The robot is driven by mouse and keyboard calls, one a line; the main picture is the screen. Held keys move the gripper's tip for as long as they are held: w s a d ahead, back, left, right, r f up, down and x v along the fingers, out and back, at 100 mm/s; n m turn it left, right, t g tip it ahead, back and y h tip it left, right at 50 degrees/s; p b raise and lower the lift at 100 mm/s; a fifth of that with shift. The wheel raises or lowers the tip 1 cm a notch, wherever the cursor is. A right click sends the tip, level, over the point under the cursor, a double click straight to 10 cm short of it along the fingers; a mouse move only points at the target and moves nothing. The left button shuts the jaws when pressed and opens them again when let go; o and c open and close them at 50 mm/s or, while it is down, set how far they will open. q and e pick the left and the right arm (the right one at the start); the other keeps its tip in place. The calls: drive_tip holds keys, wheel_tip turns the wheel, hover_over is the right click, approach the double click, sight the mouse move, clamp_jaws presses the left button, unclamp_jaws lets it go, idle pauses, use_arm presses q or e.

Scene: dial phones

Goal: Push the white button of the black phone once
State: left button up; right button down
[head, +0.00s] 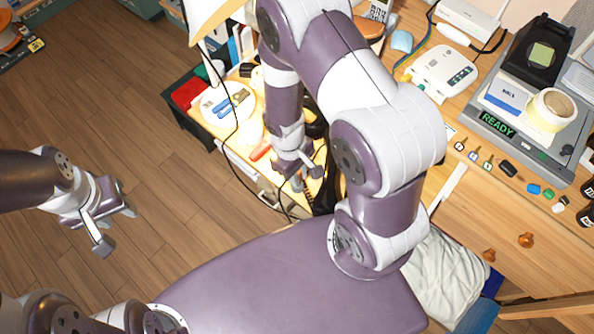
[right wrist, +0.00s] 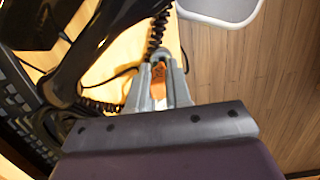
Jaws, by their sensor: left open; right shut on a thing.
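The black phone shows in the right wrist view as a dark handset (right wrist: 108,38) with a coiled cord. In the head view, my right arm hides most of the phone. I cannot make out the white button in either view. My right gripper (head: 305,178) is low over the desk beside the phone. In the right wrist view its fingers (right wrist: 157,80) are shut on a small orange thing (right wrist: 158,72), close to the coiled cord. My left gripper (head: 115,228) is open and empty over the floor at the left.
A white plate (head: 212,112) with blue items lies left of my right arm. The desk's right side holds a white phone-like device (head: 443,72), a grey scale with a READY sign (head: 497,123), a tape roll (head: 552,108) and several small blocks. Black cables hang near my right gripper.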

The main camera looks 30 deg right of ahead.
idle(0.4)
drive_tip(key=shift+f+b, duration=0.8)
drive_tip(key=shift+f, duration=0.5)
drive_tip(key=c, duration=1)
unclamp_jaws()
drive_tip(key=r+p, duration=0.1)
drive_tip(key=r, duration=0.3)
drive_tip(key=w+r, duration=0.1)
drive_tip(key=r, duration=0.3)
drive_tip(key=w+r+p, duration=0.1)
drive_tip(key=r, duration=0.3)
drive_tip(key=shift+a+r+p, duration=0.3)
drive_tip(key=shift+a, duration=0.1)
